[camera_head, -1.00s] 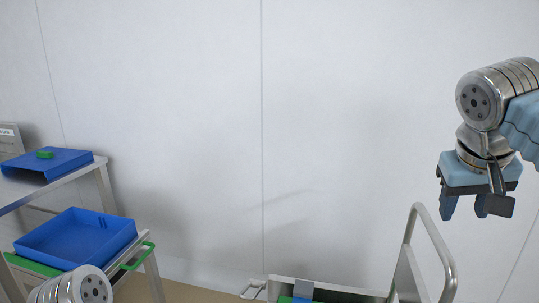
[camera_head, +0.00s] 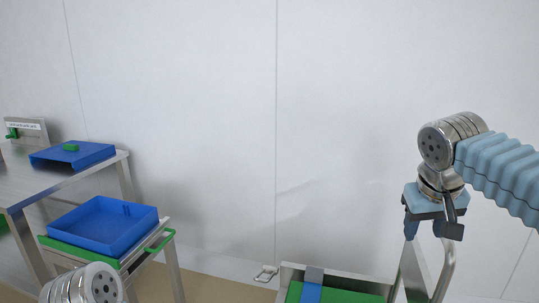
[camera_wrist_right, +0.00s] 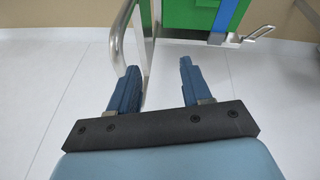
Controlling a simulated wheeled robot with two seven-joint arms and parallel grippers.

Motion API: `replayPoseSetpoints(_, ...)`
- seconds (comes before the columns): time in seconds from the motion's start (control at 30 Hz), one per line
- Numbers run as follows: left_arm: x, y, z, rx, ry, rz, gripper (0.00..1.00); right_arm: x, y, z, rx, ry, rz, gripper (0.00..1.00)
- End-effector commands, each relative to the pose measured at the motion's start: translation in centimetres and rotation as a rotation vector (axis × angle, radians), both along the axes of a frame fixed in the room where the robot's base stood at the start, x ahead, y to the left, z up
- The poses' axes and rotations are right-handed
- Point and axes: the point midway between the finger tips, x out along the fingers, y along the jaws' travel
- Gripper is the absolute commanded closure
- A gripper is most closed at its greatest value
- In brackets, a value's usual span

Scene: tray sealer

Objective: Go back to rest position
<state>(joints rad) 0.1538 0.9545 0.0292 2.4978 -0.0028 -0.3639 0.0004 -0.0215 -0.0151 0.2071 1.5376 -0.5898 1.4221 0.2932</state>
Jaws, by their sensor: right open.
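My right gripper (camera_head: 426,228) hangs fingers-down at the right in the head view, in front of a bent metal handle rail (camera_head: 447,262). In the right wrist view its two blue fingers (camera_wrist_right: 155,88) are apart with nothing between them but floor and part of the rail. A round metal joint of my left arm shows at the bottom left of the head view. The left gripper itself is not in view.
A blue tray (camera_head: 78,238) sits on a green-edged metal stand at left. A green-topped cart (camera_head: 345,296) with a blue strap stands at bottom centre. White wall behind.

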Motion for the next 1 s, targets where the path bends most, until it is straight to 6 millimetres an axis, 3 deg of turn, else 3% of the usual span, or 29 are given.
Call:
replayPoseSetpoints(0.17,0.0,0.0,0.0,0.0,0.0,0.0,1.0,3.2,2.7,-6.5,0.054,0.042,0.091,0.52)
replayPoseSetpoints(0.27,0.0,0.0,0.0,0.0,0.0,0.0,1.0,4.9,4.9,-11.7,0.107,0.071,0.149,0.52)
replayPoseSetpoints(0.37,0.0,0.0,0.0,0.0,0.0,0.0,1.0,6.0,7.9,-19.0,0.19,0.11,0.209,0.52)
replayPoseSetpoints(0.47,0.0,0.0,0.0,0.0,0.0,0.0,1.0,5.5,11.3,-27.3,0.295,0.15,0.248,0.52)
replayPoseSetpoints(0.6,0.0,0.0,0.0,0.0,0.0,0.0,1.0,1.9,15.5,-38.1,0.441,0.196,0.239,0.52)
replayPoseSetpoints(0.73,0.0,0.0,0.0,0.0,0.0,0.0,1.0,-3.8,18.3,-46.3,0.539,0.23,0.172,0.52)
replayPoseSetpoints(0.83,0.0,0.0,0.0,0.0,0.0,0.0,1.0,-8.6,19.3,-50.6,0.573,0.25,0.105,0.52)
replayPoseSetpoints(0.9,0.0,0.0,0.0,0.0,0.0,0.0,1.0,-11.4,19.5,-52.5,0.577,0.259,0.063,0.52)
replayPoseSetpoints(1.0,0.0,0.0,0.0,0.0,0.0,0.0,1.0,-14.1,19.5,-53.9,0.571,0.265,0.026,0.52)
